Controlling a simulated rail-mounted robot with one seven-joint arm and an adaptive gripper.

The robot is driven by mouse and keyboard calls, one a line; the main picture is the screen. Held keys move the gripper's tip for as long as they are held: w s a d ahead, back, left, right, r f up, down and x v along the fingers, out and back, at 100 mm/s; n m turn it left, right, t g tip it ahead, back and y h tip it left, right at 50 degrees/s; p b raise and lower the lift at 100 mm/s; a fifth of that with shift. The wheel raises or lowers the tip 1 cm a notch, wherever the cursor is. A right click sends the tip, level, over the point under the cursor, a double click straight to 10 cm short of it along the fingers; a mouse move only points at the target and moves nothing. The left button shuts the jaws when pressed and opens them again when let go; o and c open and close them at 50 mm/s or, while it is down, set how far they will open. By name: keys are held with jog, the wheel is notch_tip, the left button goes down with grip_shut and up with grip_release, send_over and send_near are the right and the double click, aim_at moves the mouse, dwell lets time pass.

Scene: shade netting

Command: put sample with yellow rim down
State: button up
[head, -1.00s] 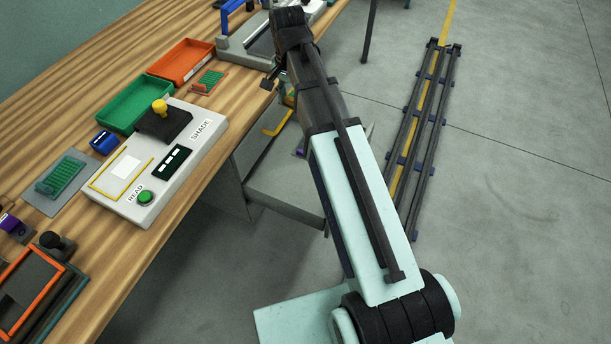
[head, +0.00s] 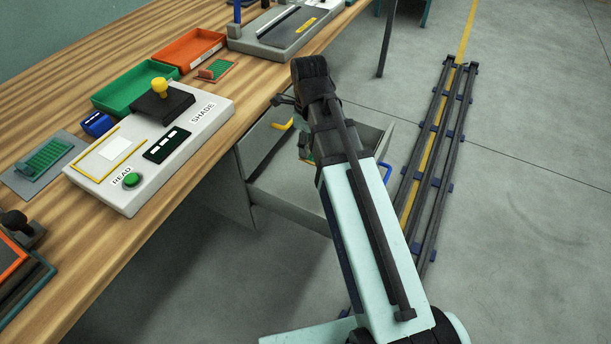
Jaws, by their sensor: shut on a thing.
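My gripper (head: 284,101) is at the end of my arm, above the open grey drawer below the bench's right edge. My wrist hides most of the fingers, and only a small dark part shows at its left. It is shut on the sample with the yellow rim, which is largely hidden behind the arm.
The drawer (head: 290,205) holds a yellow bent piece (head: 284,124). On the bench stand a shade reader (head: 150,185) with a white patch inside a yellow outline, a green tray (head: 125,98), an orange tray (head: 187,50) and a blue item (head: 97,124). Bare wood lies along the bench front.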

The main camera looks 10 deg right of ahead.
aim_at(308, 193)
notch_tip(308, 193, down, 20)
jog(key=b, duration=0.3)
dwell(0.5)
jog(key=o, duration=0.9)
jog(key=shift+o, duration=0.2)
notch_tip(308, 193, up, 12)
jog(key=p, duration=0.2)
jog(key=shift+r, duration=0.1)
